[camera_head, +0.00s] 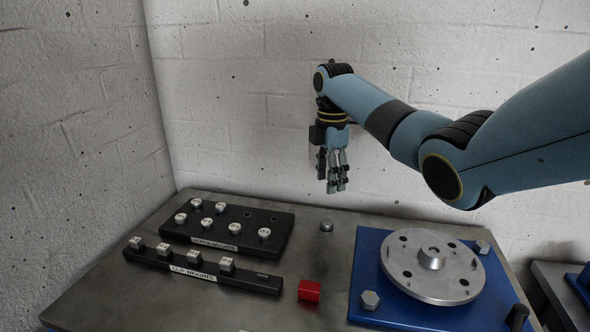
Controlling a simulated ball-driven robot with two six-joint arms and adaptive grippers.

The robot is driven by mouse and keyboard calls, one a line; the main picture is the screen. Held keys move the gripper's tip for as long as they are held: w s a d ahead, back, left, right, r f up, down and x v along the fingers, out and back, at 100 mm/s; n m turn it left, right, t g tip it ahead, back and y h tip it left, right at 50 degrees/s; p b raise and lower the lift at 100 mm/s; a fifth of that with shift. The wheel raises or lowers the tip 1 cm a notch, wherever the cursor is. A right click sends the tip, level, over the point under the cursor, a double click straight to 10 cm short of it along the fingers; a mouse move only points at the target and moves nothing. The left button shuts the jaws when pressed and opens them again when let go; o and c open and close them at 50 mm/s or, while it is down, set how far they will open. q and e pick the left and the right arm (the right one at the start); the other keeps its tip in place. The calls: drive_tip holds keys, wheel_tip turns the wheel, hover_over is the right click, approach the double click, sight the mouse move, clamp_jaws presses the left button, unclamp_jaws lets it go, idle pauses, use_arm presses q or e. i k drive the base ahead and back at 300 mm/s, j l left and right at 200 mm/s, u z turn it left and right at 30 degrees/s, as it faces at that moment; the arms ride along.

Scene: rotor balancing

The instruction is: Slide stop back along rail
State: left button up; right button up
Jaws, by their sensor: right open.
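A small red block (309,290) sits on the metal table near the right end of the front black strip. It is the only thing here that looks like a stop, but I cannot tell for sure. No separate rail shows clearly under or beside it. My right gripper (338,187) hangs fingers down above the back of the table, near the wall. It is open and empty, well above and behind the red block. My left gripper is not in view.
A black strip (262,280) carries clip weights; a black rack (276,217) behind holds several screw weights. A round metal rotor (405,272) lies on a blue plate (372,262). A small metal knob (326,226) stands below my right gripper. The table's front middle is clear.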

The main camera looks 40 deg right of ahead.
sight(311, 290)
drive_tip(key=k+j, duration=0.55)
drive_tip(key=j, duration=0.15)
drive_tip(key=k+j, duration=0.6)
drive_tip(key=j, duration=0.15)
